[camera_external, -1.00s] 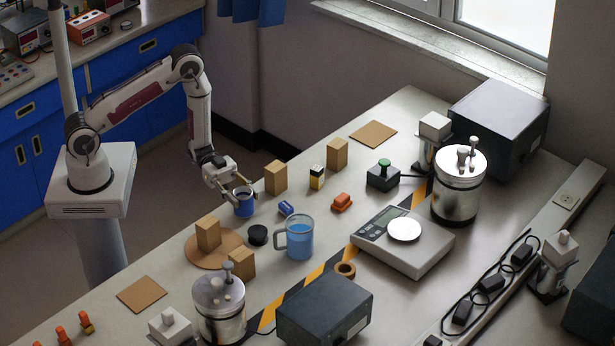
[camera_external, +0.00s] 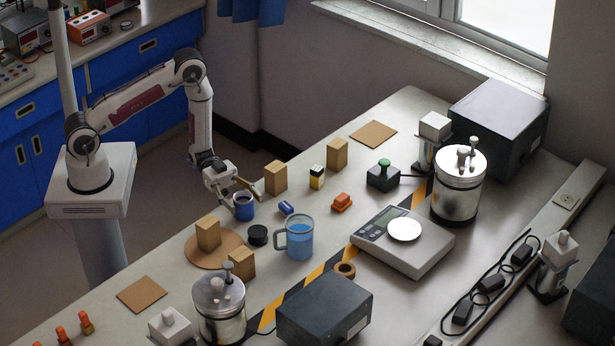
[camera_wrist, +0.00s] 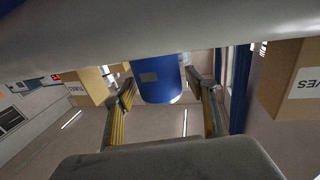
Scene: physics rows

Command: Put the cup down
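The small blue cup (camera_external: 244,209) stands upright on the grey bench near its left edge, in the external view. My gripper (camera_external: 241,194) is just above and around it, with its fingers spread. In the wrist view the blue cup (camera_wrist: 161,82) lies between the two fingers of my gripper (camera_wrist: 163,88), with a gap on each side. The cup's lower part is clear of the fingers in the external view.
A glass mug with blue liquid (camera_external: 299,238), a black knob-like piece (camera_external: 257,235) and a small blue block (camera_external: 286,208) are close by. A cardboard box (camera_external: 276,178) stands just right of my gripper. Another box (camera_external: 208,233) is on a round board (camera_external: 229,240).

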